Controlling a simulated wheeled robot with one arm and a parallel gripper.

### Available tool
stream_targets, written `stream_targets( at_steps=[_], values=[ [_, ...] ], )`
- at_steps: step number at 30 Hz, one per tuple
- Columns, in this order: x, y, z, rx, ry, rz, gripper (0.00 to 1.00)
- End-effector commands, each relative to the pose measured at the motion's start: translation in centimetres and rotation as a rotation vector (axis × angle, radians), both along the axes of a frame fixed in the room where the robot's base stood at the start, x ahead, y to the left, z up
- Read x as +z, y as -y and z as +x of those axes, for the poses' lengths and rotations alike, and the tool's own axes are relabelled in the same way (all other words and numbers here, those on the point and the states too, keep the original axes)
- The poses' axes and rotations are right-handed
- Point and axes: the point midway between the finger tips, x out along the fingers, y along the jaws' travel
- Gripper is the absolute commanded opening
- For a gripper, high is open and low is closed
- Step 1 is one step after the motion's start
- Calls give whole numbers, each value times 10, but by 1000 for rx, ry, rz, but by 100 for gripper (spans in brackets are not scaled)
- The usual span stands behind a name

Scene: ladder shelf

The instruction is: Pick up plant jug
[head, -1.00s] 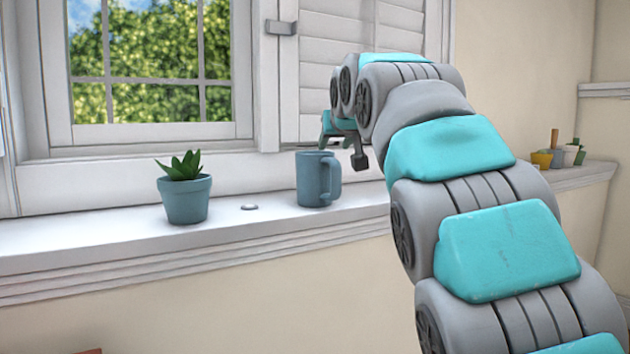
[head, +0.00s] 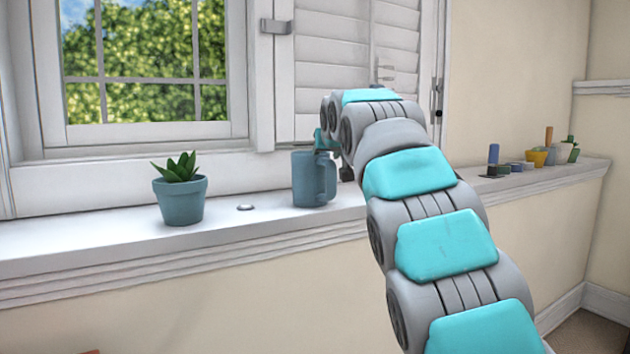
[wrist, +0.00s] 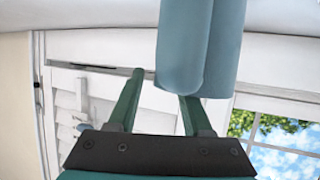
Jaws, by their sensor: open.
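A blue-grey jug (head: 313,179) with a handle on its right side stands upright on the white windowsill (head: 248,232). My gripper (head: 325,141) is at the jug's upper back edge in the head view, partly hidden by the jug and my arm. In the wrist view my gripper (wrist: 162,85) is open, with two green fingers apart. A blue-grey part of the jug (wrist: 200,45) covers the tip of the right finger there. The space between the fingers is mostly empty. I cannot tell whether they touch the jug.
A potted succulent (head: 180,190) stands left of the jug, with a small flat disc (head: 245,207) between them. Several small items, among them a yellow pot (head: 537,157), stand at the sill's far right. A window and white shutter (head: 335,75) rise behind.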

Motion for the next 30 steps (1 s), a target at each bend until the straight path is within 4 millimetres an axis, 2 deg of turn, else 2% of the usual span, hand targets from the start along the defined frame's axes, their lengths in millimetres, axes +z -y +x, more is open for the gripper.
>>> stream_targets(
  at_steps=[3, 16, 30],
  values=[
    [0, 0, 0, 0, 0, 0, 48],
    [0, 0, 0, 0, 0, 0, 0],
    [-1, 0, 0, 0, -1, 0, 0]
  ],
)
